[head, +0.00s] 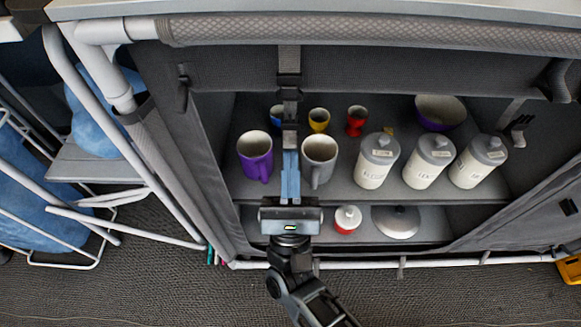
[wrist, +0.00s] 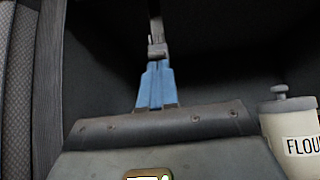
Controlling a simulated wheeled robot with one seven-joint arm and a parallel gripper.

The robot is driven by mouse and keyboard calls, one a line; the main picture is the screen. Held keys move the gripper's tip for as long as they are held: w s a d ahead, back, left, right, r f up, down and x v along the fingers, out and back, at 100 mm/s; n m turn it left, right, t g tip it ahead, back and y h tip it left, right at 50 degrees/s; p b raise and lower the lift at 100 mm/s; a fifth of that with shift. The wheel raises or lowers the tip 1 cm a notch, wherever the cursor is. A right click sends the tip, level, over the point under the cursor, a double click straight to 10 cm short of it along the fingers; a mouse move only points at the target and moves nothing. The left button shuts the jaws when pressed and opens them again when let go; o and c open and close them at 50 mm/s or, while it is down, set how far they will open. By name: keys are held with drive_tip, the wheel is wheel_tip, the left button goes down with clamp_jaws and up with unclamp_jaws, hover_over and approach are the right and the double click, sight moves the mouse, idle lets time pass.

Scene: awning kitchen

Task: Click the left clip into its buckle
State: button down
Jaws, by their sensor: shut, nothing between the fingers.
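The left strap (head: 289,55) hangs from the rolled-up cover at the top of the cupboard opening. A dark buckle (head: 289,82) sits on it, and a grey clip end shows just beyond my fingertips in the wrist view (wrist: 157,47). My gripper (head: 290,154) is in front of the shelves, below the buckle and in line with the strap. Its blue fingers are shut together with nothing between them; they also show in the wrist view (wrist: 157,66). Whether the fingertips touch the clip, and whether the clip sits in the buckle, I cannot tell.
A purple mug (head: 255,158) and a grey mug (head: 320,160) stand close on either side of my gripper. White canisters (head: 377,162) stand to the right; the flour one (wrist: 291,135) shows in the wrist view. A second strap clip (head: 519,130) hangs at the right.

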drive_tip(key=s+r+p, duration=0.3)
drive_tip(key=s+r, duration=0.2)
drive_tip(key=r, duration=0.4)
drive_tip(key=shift+s+r+p, duration=0.15)
drive_tip(key=shift+r+p, duration=0.05)
drive_tip(key=shift+p, duration=0.15)
drive_tip(key=shift+a, duration=0.1)
drive_tip(key=w+f+b+v, duration=0.2)
drive_tip(key=b+v, duration=0.3)
drive_tip(key=v, duration=0.8)
